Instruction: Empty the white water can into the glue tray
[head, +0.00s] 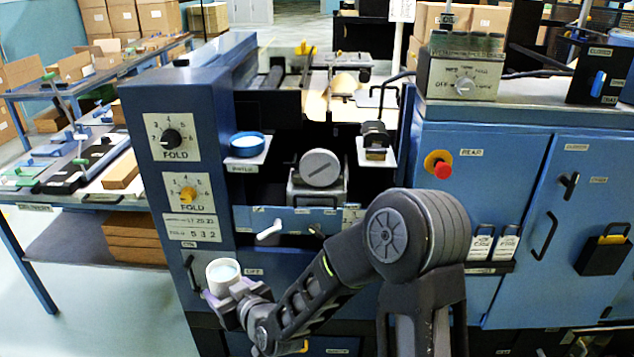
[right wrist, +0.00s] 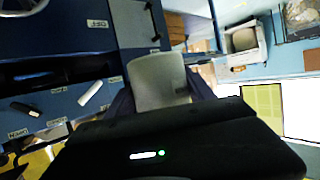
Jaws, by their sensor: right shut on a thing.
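The white can (head: 211,284) is in the lower left of the head view, upright or nearly so, with pale bluish liquid showing inside its rim. My right gripper (head: 238,296) is shut on it, in front of the blue machine's left column. In the right wrist view the can (right wrist: 160,80) stands between the fingers as a pale grey shape. No tray is clearly readable as the glue tray; a blue panel (head: 290,214) crosses the machine's opening, up and right of the can, and may be its front. My left gripper is not in view.
A round blue dish (head: 247,142) sits on a small shelf above the can. A metal roller (head: 320,168) is in the machine's opening. A white lever (head: 270,230) sticks out below the panel. A red button (head: 441,170) is on the right cabinet. Clear floor lies at the left.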

